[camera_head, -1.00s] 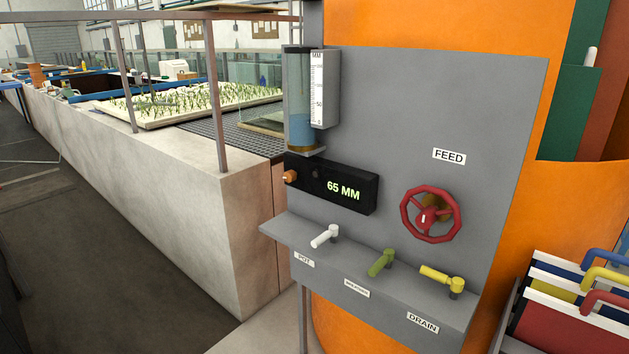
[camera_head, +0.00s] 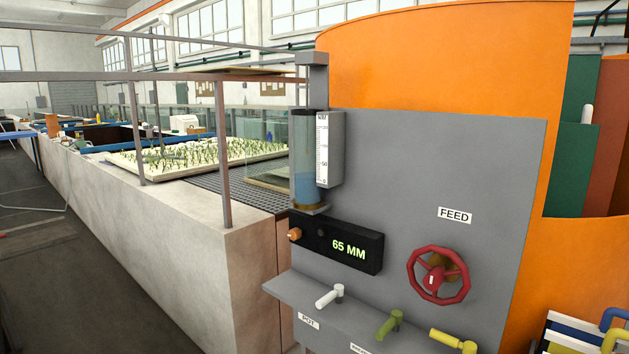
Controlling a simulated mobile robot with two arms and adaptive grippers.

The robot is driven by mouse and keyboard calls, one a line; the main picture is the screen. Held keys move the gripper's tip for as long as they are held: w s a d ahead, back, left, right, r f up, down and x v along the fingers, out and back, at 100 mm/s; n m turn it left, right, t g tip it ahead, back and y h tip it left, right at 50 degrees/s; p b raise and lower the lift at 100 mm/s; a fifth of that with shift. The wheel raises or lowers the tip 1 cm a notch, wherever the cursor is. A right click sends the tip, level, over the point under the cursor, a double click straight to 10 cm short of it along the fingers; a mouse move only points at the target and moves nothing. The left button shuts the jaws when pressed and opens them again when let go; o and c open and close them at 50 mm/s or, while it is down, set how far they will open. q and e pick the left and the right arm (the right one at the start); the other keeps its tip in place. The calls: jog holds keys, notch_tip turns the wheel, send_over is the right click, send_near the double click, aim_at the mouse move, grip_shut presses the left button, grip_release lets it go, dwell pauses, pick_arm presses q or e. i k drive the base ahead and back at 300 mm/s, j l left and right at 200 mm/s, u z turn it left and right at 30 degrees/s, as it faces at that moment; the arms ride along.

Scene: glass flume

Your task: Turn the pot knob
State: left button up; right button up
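The white lever knob (camera_head: 329,296) stands on the sloping grey ledge of the panel, above the label "POT" (camera_head: 308,321). Its handle points left and toward me. An olive-green lever (camera_head: 389,325) and a yellow lever (camera_head: 453,341) sit to its right, the yellow one near the bottom edge of the view. A small orange knob (camera_head: 294,234) is on the left end of the black display (camera_head: 340,246), which reads 65 MM. Neither of my grippers is in view.
A red handwheel (camera_head: 438,275) sits under the FEED label on the grey panel (camera_head: 400,170). A gauge tube (camera_head: 305,165) with blue liquid stands at the panel's left. The long concrete flume wall (camera_head: 180,245) runs back at left. Coloured folders (camera_head: 585,332) are at lower right.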

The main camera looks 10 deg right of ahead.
aim_at(295, 233)
jog(key=i+j+z, duration=0.1)
jog(key=z, duration=0.25)
jog(key=i+j+z, duration=0.1)
jog(key=j+z, duration=0.35)
jog(key=z, duration=0.3)
jog(key=i+j+z, duration=0.15)
jog(key=j+z, duration=0.15)
jog(key=j, duration=1)
jog(key=j+z, duration=0.3)
jog(key=j, duration=1.05)
